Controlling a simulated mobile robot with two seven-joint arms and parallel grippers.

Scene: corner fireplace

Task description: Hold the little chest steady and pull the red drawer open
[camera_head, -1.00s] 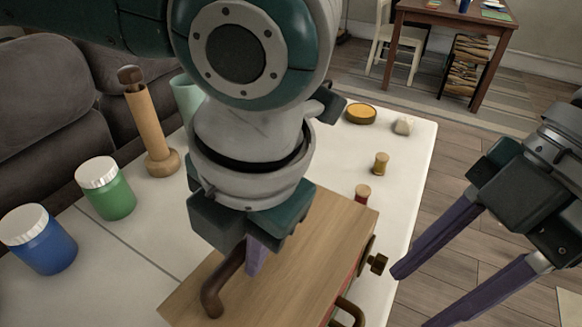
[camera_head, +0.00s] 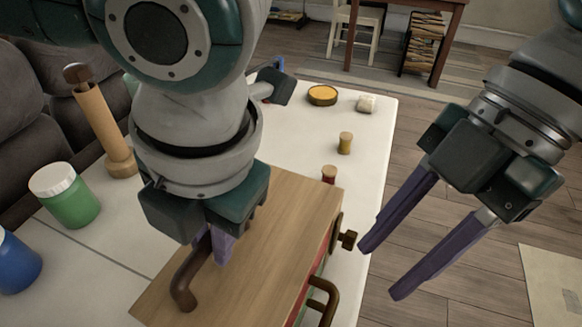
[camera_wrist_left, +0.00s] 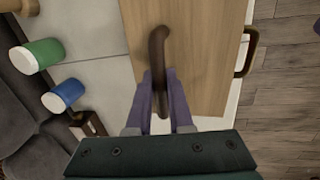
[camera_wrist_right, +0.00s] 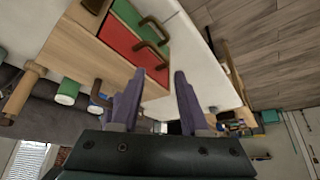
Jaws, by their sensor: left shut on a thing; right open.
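The little chest has a pale wooden top (camera_head: 290,205) with a brown bar handle (camera_head: 183,285). My left gripper (camera_head: 222,250) is shut on this top handle, also seen in the left wrist view (camera_wrist_left: 160,85). The red drawer (camera_wrist_right: 132,40) and a green drawer (camera_wrist_right: 128,11) show on the chest's front in the right wrist view, each with a brown pull. My right gripper (camera_head: 381,270) is open and empty, just right of the front, apart from the pulls.
The chest stands on a white table (camera_head: 290,135). A green jar (camera_head: 70,200), a blue jar (camera_head: 15,265) and a wooden cylinder (camera_head: 103,125) stand left. Open floor lies right.

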